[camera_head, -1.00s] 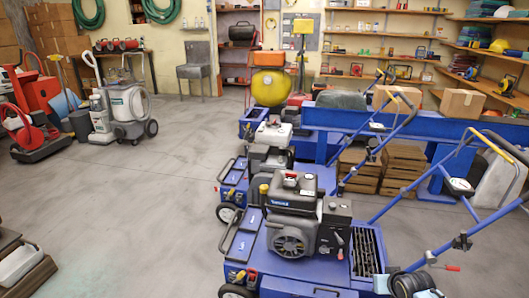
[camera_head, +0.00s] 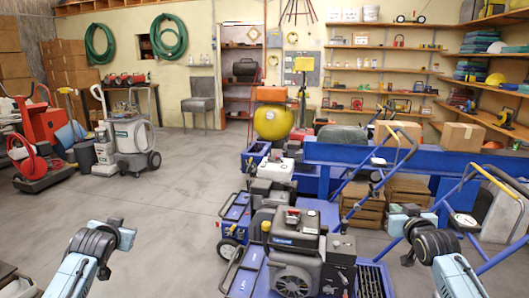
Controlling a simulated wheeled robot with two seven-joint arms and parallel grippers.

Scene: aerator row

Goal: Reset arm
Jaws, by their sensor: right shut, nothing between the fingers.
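My right arm comes in at the lower right, with a light blue link and a dark ribbed joint. My right gripper (camera_head: 402,222) is small and dark at its end, beside the blue machine's handlebar. It is shut with nothing held. Whether it touches the handlebar cannot be told. My left arm comes in at the lower left over bare floor, bent the same way. I can make out no fingers of the left gripper.
Blue aerators with a black engine (camera_head: 292,242) stand in a row between my arms. A blue bench (camera_head: 330,152) and wooden crates (camera_head: 362,203) lie behind. A grey and white floor machine (camera_head: 132,140) stands at left. The left-centre floor (camera_head: 165,205) is clear.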

